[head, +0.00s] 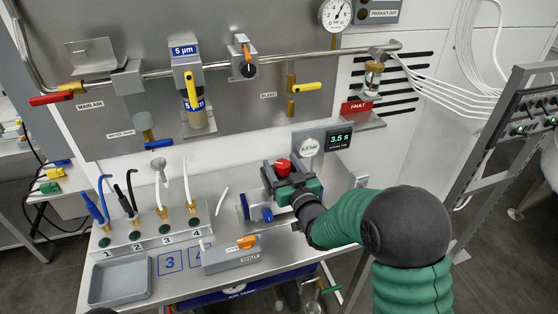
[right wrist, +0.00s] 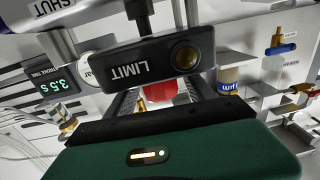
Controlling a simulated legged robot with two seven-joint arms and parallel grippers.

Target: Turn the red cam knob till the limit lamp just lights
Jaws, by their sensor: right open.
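The red cam knob (head: 283,167) shows at the bench's right part in the head view. In the right wrist view the red knob (right wrist: 160,92) is partly hidden behind a black box marked LIMIT (right wrist: 128,66). The limit lamp (right wrist: 186,55) on that box looks dark amber, not glowing. My right gripper (head: 284,175) is at the knob, with its fingers apart on either side of it. Whether they touch the knob, I cannot tell. No left gripper can be made out.
A display (head: 340,140) reads 3.5 s behind the knob, beside a round gauge (head: 309,148). A grey block with an orange knob (head: 247,242) stands in front. Numbered hose fittings (head: 164,214) and an empty grey tray (head: 120,280) are at left. A blue-handled part (head: 266,214) sits close to my gripper.

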